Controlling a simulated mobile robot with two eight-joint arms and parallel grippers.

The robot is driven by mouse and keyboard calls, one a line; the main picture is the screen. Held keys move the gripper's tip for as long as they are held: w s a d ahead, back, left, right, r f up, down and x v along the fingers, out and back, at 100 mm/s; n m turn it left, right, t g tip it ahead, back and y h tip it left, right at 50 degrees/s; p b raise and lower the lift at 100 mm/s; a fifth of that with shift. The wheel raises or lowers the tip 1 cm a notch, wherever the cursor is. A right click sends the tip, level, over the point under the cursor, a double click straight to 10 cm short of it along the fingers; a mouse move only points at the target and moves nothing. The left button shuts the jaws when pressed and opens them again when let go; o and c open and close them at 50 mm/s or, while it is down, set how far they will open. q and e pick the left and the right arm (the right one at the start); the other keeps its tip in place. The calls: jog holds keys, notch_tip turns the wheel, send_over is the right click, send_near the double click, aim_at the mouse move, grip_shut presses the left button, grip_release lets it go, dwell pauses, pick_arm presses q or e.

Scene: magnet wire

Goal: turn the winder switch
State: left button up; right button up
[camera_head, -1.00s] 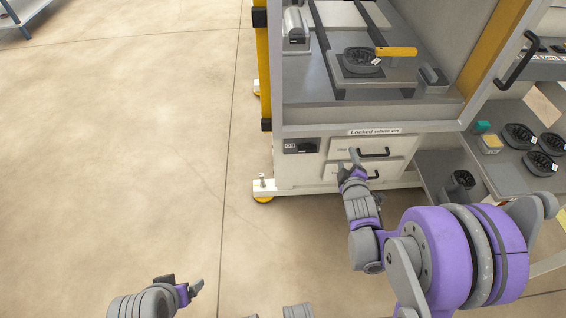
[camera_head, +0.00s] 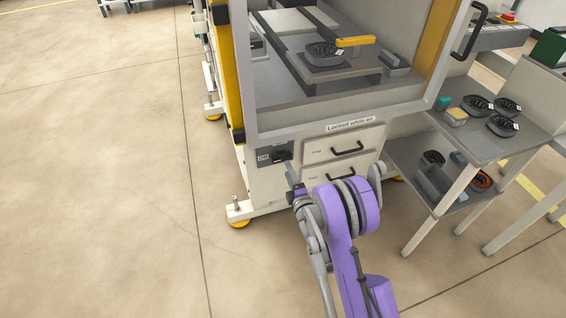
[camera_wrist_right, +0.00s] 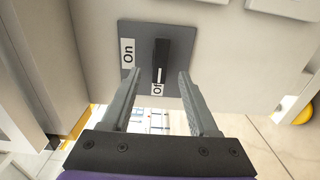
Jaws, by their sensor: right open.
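The winder switch (camera_wrist_right: 161,62) is a black knob on a grey plate (camera_wrist_right: 185,36) in the right wrist view. The plate has an "On" label at its left and another label, partly seen as "Of", below the knob. The knob's white line points toward that lower label. In the head view the switch plate (camera_head: 281,153) is on the machine's lower front, left of the drawers. My right gripper (camera_wrist_right: 155,82) is open, its two fingers on either side of and just short of the knob. It also shows at the switch in the head view (camera_head: 291,172), partly hidden by my arm. My left gripper is not seen.
Two drawers (camera_head: 318,151) with black handles are right of the switch, under a "Locked while on" label (camera_head: 349,124). The machine's foot (camera_head: 238,222) stands on the floor at left. A grey shelf cart (camera_head: 470,148) with several black parts stands at right.

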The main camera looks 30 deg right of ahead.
aim_at(283, 160)
jog(key=x, duration=0.5)
jog(key=shift+w+b, duration=0.25)
jog(key=shift+b, duration=0.05)
grip_shut()
